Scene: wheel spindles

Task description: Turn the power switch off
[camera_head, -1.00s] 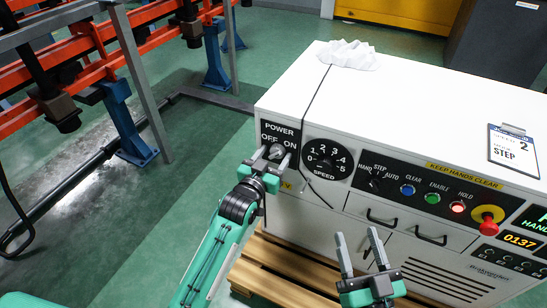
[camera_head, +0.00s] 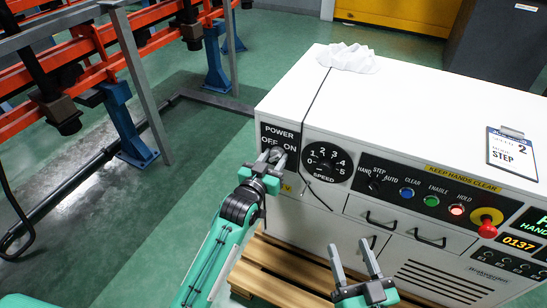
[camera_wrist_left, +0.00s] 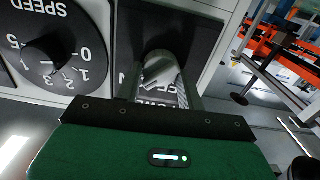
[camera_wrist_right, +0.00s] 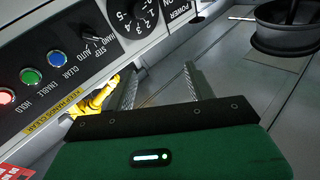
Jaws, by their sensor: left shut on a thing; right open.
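The power panel (camera_head: 281,133), a dark plate marked POWER, OFF and ON, is at the left end of the white cabinet's front. Its switch (camera_wrist_left: 160,73), a silvery rounded piece, shows between my left fingers in the left wrist view. My left gripper (camera_head: 270,160) is shut on the switch, just below the OFF and ON marks. The fingers partly cover the switch, and I cannot tell which mark it points to. My right gripper (camera_head: 356,260) is open and empty in front of the cabinet doors, apart from the panel.
The speed dial (camera_head: 326,162) is just right of the power panel. Further right are the mode knob (camera_head: 376,184), several lit buttons and a red emergency stop (camera_head: 488,227). A white cloth (camera_head: 348,57) and a clipboard (camera_head: 512,152) lie on the cabinet top (camera_head: 420,105). Orange racking stands left.

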